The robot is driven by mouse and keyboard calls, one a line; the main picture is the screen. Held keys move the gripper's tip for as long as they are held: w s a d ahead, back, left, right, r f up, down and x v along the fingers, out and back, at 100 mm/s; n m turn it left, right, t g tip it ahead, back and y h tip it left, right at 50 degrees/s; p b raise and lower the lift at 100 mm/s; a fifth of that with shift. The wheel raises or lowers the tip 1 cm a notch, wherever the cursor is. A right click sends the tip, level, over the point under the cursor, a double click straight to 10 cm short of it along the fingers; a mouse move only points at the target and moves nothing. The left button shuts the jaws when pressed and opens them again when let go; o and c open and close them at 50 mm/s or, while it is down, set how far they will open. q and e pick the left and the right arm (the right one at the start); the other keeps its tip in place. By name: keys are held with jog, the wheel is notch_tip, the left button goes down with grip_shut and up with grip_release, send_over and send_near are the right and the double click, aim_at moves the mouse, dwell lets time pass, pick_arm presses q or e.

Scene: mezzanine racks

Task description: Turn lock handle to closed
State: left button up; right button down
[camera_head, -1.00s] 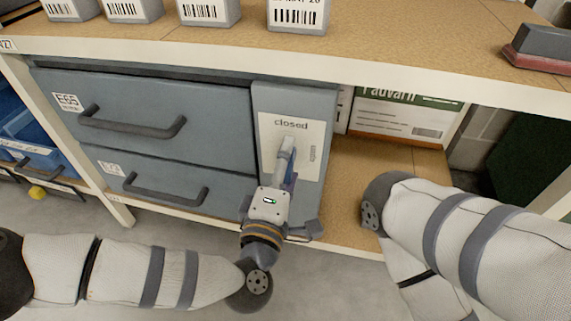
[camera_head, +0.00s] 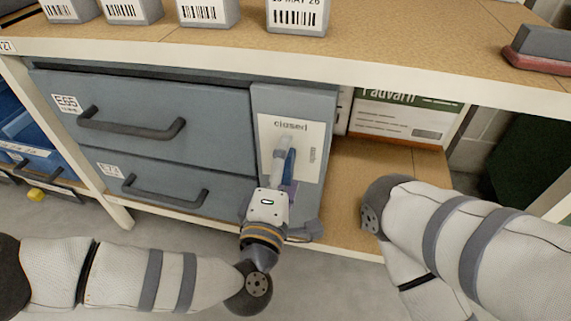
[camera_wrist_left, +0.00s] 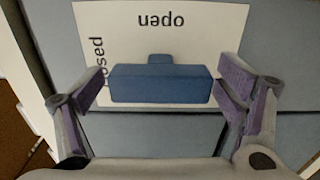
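The blue lock handle (camera_head: 290,166) is on a white label plate (camera_head: 270,128) on the grey cabinet's right-hand panel. The plate reads "closed" at the top and has a smaller word, hard to read, at its right side. In the left wrist view the handle (camera_wrist_left: 160,84) has its small tab toward the word "open", with "closed" at the left side. My left gripper (camera_head: 284,162) is at the handle. Its purple-padded fingers (camera_wrist_left: 162,86) are spread on both sides of the handle, with gaps showing. My right gripper is not in view.
Two grey drawers with dark handles, the upper (camera_head: 132,129) and lower (camera_head: 163,192), are left of the lock panel. A shelf top (camera_head: 400,35) with grey labelled boxes is above. A green-and-white box (camera_head: 402,117) stands in the open bay at the right.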

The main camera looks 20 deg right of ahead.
pick_arm(q)
jog(key=shift+s+a, duration=0.1)
jog(key=v, duration=1.1)
jog(key=shift+s+a, duration=0.25)
jog(key=shift+s, duration=0.05)
